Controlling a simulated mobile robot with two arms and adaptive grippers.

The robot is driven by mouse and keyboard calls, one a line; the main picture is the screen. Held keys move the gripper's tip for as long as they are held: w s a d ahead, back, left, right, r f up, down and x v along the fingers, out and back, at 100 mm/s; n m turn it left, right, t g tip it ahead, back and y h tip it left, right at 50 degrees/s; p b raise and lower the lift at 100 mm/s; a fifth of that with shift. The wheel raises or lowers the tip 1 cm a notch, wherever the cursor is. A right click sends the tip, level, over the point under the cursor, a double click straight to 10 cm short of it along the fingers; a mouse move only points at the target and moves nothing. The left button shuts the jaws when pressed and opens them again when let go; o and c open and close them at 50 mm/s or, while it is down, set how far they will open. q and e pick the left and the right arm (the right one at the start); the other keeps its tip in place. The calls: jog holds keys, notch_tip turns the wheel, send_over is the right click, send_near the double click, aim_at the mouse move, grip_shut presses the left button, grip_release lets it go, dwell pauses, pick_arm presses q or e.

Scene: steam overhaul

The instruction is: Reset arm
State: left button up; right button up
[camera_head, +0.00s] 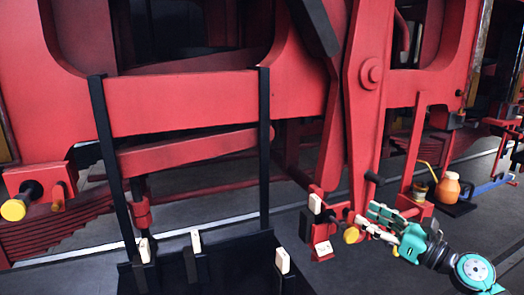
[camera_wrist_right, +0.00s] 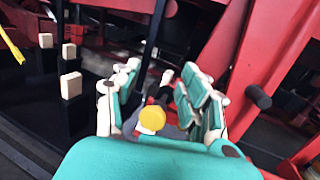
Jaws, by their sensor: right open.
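My right gripper (camera_head: 368,216) is at the lower right of the head view, beside the foot of the red locomotive linkage (camera_head: 366,100). It is open. A yellow-ended knob (camera_head: 351,235) is by its fingertips. In the right wrist view, my right gripper (camera_wrist_right: 158,75) has its teal and white fingers spread apart. The yellow knob (camera_wrist_right: 152,118) appears between them, near the palm, and I cannot tell whether they touch it. My left gripper is not in view.
A black rack (camera_head: 230,262) with several white-topped handles stands at the bottom middle. Another yellow-ended knob (camera_head: 14,209) is at the left. An orange jug (camera_head: 449,187) and a blue tool (camera_head: 487,188) lie right of my gripper. Red frame beams stand close by.

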jog(key=s+d+f+m+h, duration=0.1)
jog(key=s+f+m+h, duration=0.5)
jog(key=m, duration=0.6)
jog(key=s+d+f+m+h, duration=0.1)
jog(key=s+f+m+h, duration=0.3)
jog(key=f+m, duration=0.6)
jog(key=s+d+f+m+h, duration=0.1)
jog(key=s+f+m+h, duration=0.4)
jog(key=m, duration=0.9)
jog(key=s+a+f+m+g+y, duration=0.1)
jog(key=s+a+f+m+g, duration=0.25)
jog(key=s+f+g, duration=0.45)
jog(key=s+a+f+m+g+y, duration=0.25)
jog(key=s+a, duration=0.25)
jog(key=s, duration=0.8)
notch_tip(320, 180, down, 25)
jog(key=g, duration=0.2)
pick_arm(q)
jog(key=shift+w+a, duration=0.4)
pick_arm(e)
jog(key=s+d+f+h, duration=0.1)
jog(key=s+d+f, duration=0.2)
jog(key=s+f, duration=1.4)
jog(key=shift+s+d+f+g, duration=0.2)
jog(key=shift+s+g, duration=0.1)
jog(key=shift+g, duration=0.15)
